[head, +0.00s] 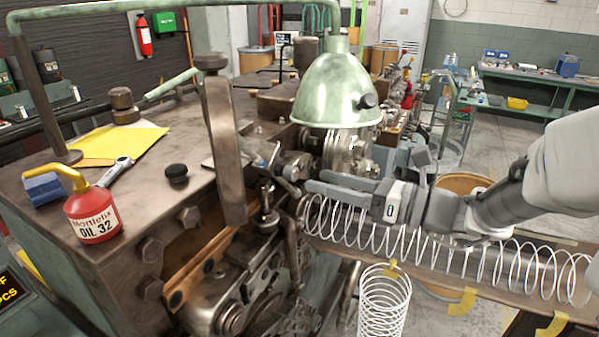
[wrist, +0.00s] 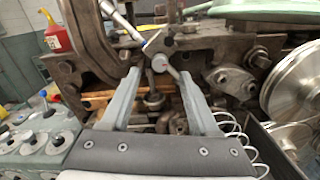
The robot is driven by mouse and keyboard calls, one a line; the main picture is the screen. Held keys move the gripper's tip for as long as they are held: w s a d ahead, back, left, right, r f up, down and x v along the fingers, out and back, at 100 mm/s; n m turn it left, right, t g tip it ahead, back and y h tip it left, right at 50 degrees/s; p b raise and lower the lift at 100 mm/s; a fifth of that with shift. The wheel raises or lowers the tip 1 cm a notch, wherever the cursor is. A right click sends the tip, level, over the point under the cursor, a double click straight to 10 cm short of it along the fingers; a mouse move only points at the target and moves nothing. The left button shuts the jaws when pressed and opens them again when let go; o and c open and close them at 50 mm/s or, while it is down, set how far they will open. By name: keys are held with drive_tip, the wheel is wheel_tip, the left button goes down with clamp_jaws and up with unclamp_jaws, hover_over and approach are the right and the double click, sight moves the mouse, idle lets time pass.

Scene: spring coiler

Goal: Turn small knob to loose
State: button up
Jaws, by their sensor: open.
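A small round grey knob (wrist: 160,63), with a faint red mark on its face, sits on the machine's front in the wrist view. It lies between the tips of my gripper (wrist: 159,74) as seen from the wrist, but I cannot tell whether the fingers reach it in depth. My gripper is open, with nothing held. In the head view, my gripper (head: 309,180) points left at the coiler's metal linkage (head: 285,172), just below the green lamp shade (head: 335,90). The small knob is hard to make out among the linkage parts there.
A long white spring (head: 460,255) lies in the trough under my arm. Another coil (head: 384,300) stands below it. An upright steel lever (head: 222,140) rises left of the linkage. The machine top holds a red oil can (head: 92,212), a wrench (head: 116,171) and a black knob (head: 176,172).

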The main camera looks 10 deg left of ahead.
sight(296, 174)
drive_tip(key=x, duration=0.6)
drive_tip(key=shift+d, duration=0.1)
clamp_jaws()
